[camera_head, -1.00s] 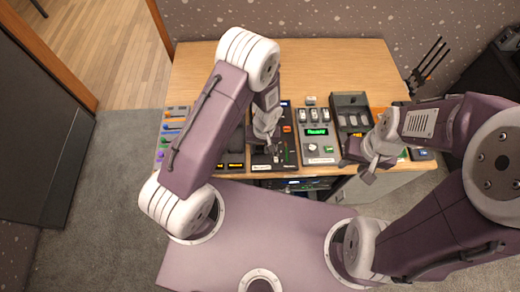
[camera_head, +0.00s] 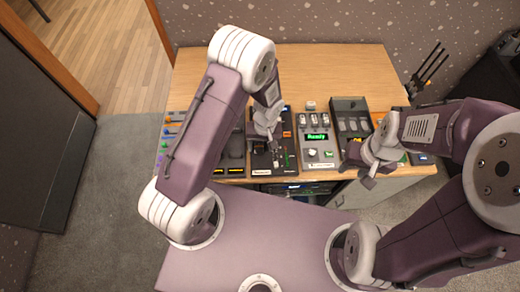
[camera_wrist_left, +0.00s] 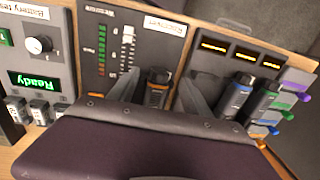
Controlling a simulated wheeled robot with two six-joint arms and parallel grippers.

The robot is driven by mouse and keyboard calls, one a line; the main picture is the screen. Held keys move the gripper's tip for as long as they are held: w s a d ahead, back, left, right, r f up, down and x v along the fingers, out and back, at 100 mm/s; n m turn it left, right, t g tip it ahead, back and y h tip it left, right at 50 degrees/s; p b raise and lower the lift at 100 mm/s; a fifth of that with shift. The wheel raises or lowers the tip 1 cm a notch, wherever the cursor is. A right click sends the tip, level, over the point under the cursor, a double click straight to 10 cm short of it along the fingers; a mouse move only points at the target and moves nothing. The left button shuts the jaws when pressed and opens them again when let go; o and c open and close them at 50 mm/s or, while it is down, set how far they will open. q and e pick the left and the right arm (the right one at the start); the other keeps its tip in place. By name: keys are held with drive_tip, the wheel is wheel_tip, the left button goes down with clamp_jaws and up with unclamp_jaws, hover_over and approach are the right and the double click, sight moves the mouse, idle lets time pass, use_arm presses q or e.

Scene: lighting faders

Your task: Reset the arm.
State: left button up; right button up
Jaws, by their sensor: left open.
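My left gripper (camera_head: 271,136) is over the dark fader panel (camera_head: 262,164) on the table. I cannot tell whether the fingers touch the knob. A white fader cap (camera_wrist_left: 128,35) stands beside a column of green and red lights on the panel. My right gripper (camera_head: 368,175) hangs near the table's front edge at the right; its finger opening is unclear.
A grey battery tester (camera_head: 318,140) reading "Ready" stands right of the fader panel. A dark tray of cells (camera_head: 350,106) is beside it. A panel with coloured knobs (camera_wrist_left: 285,98) lies on the other side. The back of the wooden table (camera_head: 320,68) is clear.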

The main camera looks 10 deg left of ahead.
use_arm(q)
drive_tip(key=r, duration=0.5)
drive_tip(key=shift+d+r, duration=0.25)
drive_tip(key=shift+r, duration=0.05)
drive_tip(key=a+r+n+t, duration=0.2)
drive_tip(key=a+r, duration=0.4)
drive_tip(key=r, duration=0.4)
drive_tip(key=s+a+m+h, duration=0.1)
drive_tip(key=s+a+m, duration=0.1)
drive_tip(key=s+m, duration=0.3)
drive_tip(key=s, duration=0.4)
drive_tip(key=shift+r+g, duration=0.15)
drive_tip(key=shift+g, duration=0.15)
